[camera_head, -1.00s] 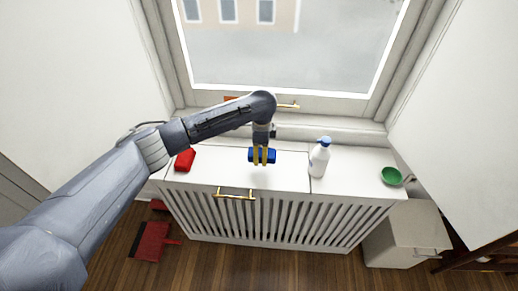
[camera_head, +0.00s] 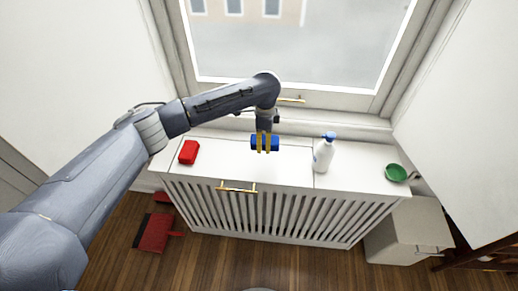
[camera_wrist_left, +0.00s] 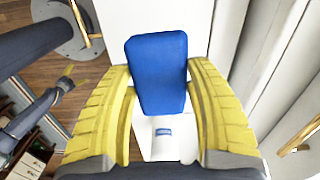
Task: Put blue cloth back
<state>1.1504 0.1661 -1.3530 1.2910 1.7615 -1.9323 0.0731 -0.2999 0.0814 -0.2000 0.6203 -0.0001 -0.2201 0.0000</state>
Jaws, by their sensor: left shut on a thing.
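The blue cloth (camera_head: 272,142) is a rolled or folded blue block between the yellow fingers of my left gripper (camera_head: 264,143). The gripper is shut on it and holds it above the white radiator cover, with the fingers pointing down. In the left wrist view the blue cloth (camera_wrist_left: 157,72) sits between the two yellow fingers of the gripper (camera_wrist_left: 160,95). A red cloth (camera_head: 189,152) lies on the left end of the white cover top (camera_head: 225,165). My right gripper is not in view in the head view.
A white bottle with a blue cap (camera_head: 323,153) stands right of the gripper on the cover. A green bowl (camera_head: 396,173) is at the right end. A red dustpan (camera_head: 154,232) lies on the wooden floor. The window is behind.

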